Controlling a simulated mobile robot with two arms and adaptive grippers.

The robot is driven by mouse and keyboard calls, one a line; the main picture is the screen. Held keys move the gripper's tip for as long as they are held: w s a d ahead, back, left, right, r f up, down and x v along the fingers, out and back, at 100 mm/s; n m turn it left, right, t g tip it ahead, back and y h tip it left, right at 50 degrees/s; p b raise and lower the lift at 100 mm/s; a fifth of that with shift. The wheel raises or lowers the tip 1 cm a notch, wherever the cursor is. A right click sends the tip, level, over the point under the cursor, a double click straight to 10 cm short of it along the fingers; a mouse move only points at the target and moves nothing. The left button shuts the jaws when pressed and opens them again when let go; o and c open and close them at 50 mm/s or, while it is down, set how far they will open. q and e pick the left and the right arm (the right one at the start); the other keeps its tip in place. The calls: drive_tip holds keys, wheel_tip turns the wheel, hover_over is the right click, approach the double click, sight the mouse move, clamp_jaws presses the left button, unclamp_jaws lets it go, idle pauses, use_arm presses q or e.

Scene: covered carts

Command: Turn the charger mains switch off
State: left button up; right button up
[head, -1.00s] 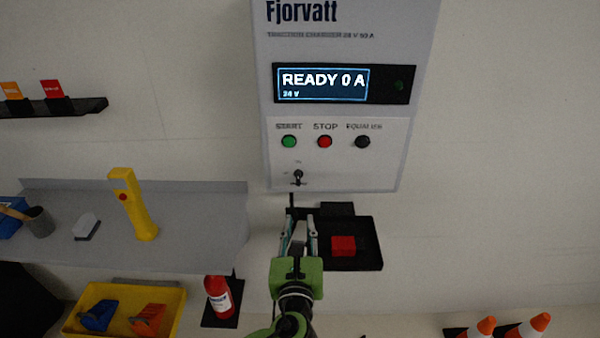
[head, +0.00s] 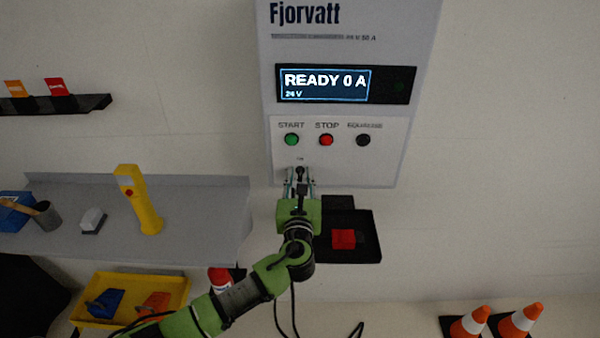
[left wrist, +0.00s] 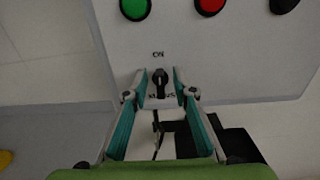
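The grey Fjorvatt charger (head: 340,50) hangs on the wall, its display lit with "READY 0 A" and "24 V". Its mains switch (head: 299,170) is a small black lever low on the front panel, also in the left wrist view (left wrist: 159,77). The lever appears to point up toward the "ON" label; a lower label is partly hidden. My left gripper (head: 299,181) is at the panel's lower edge, fingers apart, one on each side of the lever. In the left wrist view a gap shows beside the lever on both sides. My right gripper is not in view.
Green START (head: 292,140), red STOP (head: 326,140) and black (head: 363,140) buttons sit just above the switch. A black shelf (head: 362,254) with a red block is below right. A grey shelf (head: 200,220) with a yellow handheld device (head: 138,200) is left.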

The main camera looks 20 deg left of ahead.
use_arm(q)
drive_tip(key=shift+w, duration=0.25)
drive_tip(key=shift+a, duration=0.1)
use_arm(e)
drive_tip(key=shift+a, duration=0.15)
use_arm(q)
clamp_jaws()
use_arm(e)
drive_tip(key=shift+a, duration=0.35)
